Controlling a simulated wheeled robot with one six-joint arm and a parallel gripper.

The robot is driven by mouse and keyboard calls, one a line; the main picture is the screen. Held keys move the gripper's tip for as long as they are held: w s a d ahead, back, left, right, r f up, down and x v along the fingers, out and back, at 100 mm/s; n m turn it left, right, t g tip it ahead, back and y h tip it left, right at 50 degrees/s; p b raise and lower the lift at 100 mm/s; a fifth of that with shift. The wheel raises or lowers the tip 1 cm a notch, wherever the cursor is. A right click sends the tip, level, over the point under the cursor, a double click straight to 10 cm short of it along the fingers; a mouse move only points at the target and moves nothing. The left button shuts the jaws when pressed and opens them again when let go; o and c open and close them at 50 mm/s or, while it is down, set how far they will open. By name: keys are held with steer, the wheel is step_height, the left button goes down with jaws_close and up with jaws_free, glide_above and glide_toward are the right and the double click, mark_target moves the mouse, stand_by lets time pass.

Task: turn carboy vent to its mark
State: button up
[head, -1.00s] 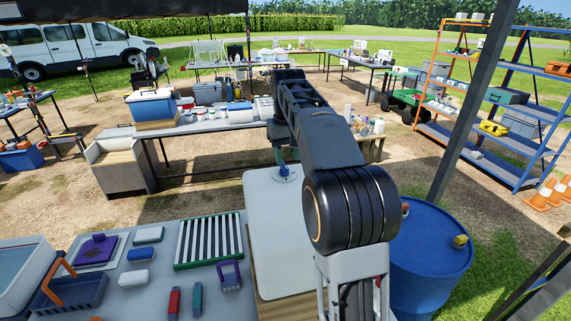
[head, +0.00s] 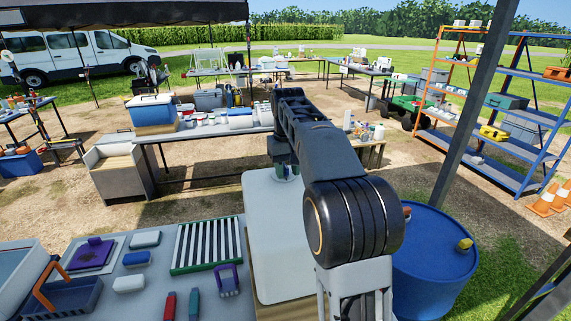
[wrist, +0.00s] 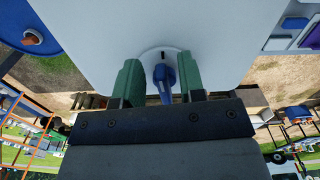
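The carboy (head: 280,240) is a large white body with a flat top beside the grey bench; its white surface also fills the upper middle of the wrist view (wrist: 150,22). The blue vent handle (wrist: 163,77) stands on a pale round base with a short dark mark (wrist: 163,56) beyond it. My gripper (wrist: 156,68) is open, with one green finger on each side of the handle. Gaps show between the fingers and the handle. In the head view my gripper (head: 287,171) is at the carboy's far end, and my arm mostly hides the vent.
A blue drum (head: 435,265) stands right of the carboy. A tent post (head: 470,110) rises at right. A long table (head: 215,132) stands behind.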

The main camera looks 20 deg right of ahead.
mark_target(287, 169)
jaws_close()
steer(key=shift+a+m, duration=0.15)
steer(key=shift+m, duration=0.35)
steer(key=shift+o, duration=0.7)
jaws_free()
step_height(287, 169, up, 14)
steer(key=p, duration=0.3)
steer(key=shift+f, duration=0.1)
